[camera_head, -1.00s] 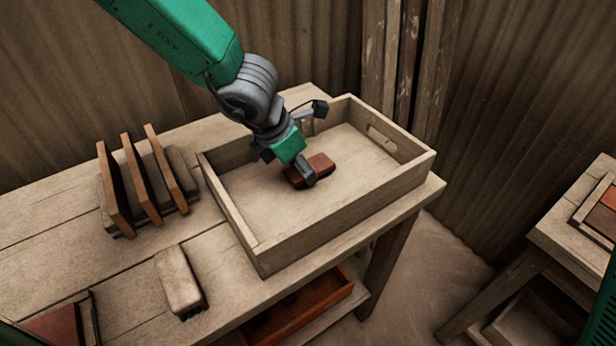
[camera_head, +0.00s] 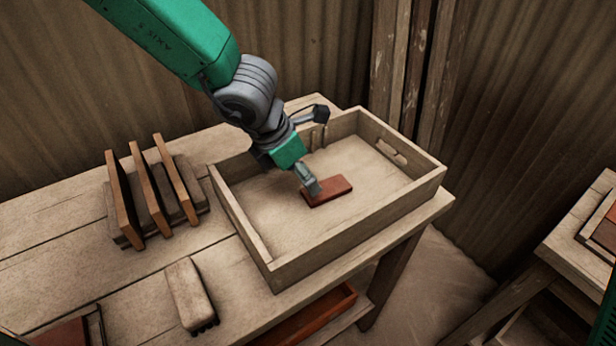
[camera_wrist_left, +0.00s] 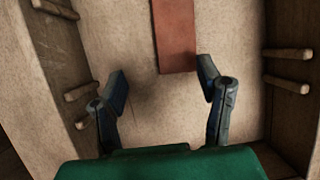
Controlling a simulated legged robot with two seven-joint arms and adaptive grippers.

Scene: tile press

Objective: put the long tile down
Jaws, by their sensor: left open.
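The long tile (camera_head: 334,189), reddish brown, lies flat on the floor of the wooden tray (camera_head: 258,240). It also shows in the left wrist view (camera_wrist_left: 175,35), running out of the top of the picture. My left gripper (camera_head: 311,186) is over the tray at the tile's left end. In the left wrist view its two fingers (camera_wrist_left: 163,80) are spread wide with nothing between them. The tile's near end lies just beyond the fingertips, nearer the right finger; I cannot tell whether that finger touches it. My right gripper is not in view.
A rack (camera_head: 155,200) with several upright tiles stands left of the tray. A brush-like block (camera_head: 190,293) lies on the bench in front. Pegs (camera_wrist_left: 292,54) line the tray's inner walls. The tray floor right of the tile is clear.

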